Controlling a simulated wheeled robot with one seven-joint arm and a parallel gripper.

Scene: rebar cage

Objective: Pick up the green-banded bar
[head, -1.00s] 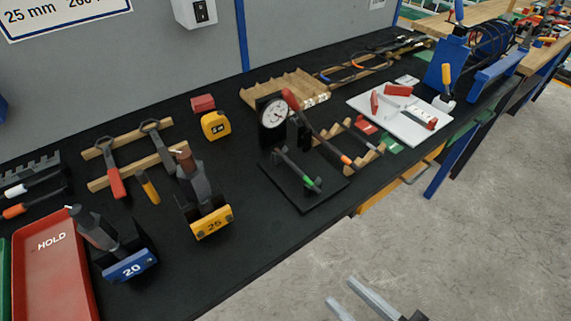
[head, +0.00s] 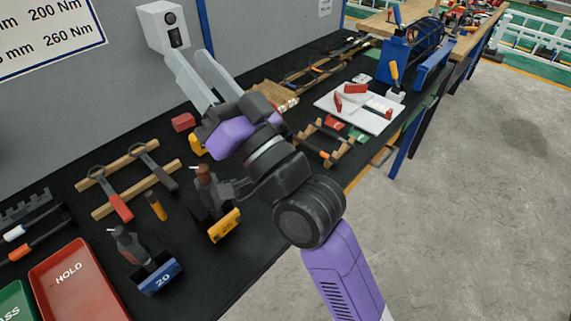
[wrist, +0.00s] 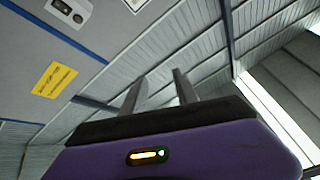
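The green-banded bar does not show in either view now. In the head view my arm covers the part of the bench where it lay across the dial-gauge stand; the stand is hidden too. My gripper (head: 188,56) is raised above the bench in front of the grey wall, with its two fingers spread and nothing between them. In the wrist view the gripper (wrist: 159,76) also shows open and empty, pointing up towards the wall and roof, with no bar in sight.
A blue holder marked 20 (head: 160,277) and a yellow one marked 25 (head: 224,226) stand at the front. Wrenches lie on wooden rails (head: 117,160). A red HOLD tray (head: 75,282) is at left. A white board (head: 358,108) with red pieces lies at right.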

